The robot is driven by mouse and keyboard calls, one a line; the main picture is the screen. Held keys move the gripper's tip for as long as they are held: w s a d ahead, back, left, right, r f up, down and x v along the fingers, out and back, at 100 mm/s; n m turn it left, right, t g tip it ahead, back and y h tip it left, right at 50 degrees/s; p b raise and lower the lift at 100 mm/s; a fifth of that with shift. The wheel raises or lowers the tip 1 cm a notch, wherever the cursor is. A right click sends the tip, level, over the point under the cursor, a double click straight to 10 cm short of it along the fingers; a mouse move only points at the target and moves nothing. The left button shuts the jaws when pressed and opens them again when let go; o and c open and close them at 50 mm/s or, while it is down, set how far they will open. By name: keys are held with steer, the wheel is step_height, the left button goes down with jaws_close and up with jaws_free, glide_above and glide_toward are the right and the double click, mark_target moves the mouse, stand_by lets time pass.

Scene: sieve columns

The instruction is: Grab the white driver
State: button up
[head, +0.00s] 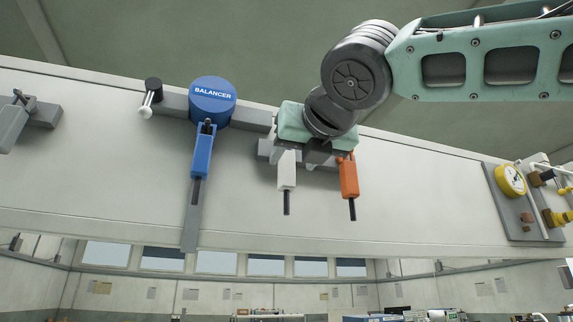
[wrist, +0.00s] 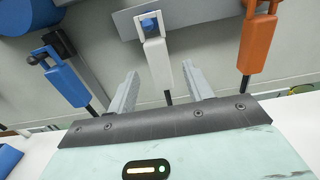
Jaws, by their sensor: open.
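The white driver (head: 286,172) hangs from a grey bracket on the white panel, with its dark bit pointing down. It also shows in the wrist view (wrist: 156,62), hanging from a blue-capped peg. My gripper (head: 312,158) is in front of the panel near the driver, and its body covers the driver's upper part in the head view. In the wrist view my gripper (wrist: 160,85) is open and empty. Its two grey fingers are spread to either side of the driver's lower part and dark bit. I cannot tell how far the driver is from the fingers in depth.
An orange driver (head: 348,177) hangs close on the right of the white one. A blue driver (head: 202,155) hangs on the left under a blue balancer (head: 213,100). A yellow gauge (head: 511,180) is at the far right. The panel below the drivers is clear.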

mark_target(289, 163)
steer(key=p+x, duration=0.2)
steer(key=x, duration=0.2)
steer(key=shift+w+a+r+p, duration=0.1)
steer(key=shift+w+r+p, duration=0.1)
steer(key=shift+r+p, duration=0.15)
steer(key=shift+w+a+f, duration=0.1)
steer(key=shift+w+f, duration=0.1)
steer(key=shift+w, duration=0.2)
steer(key=c, duration=1.1)
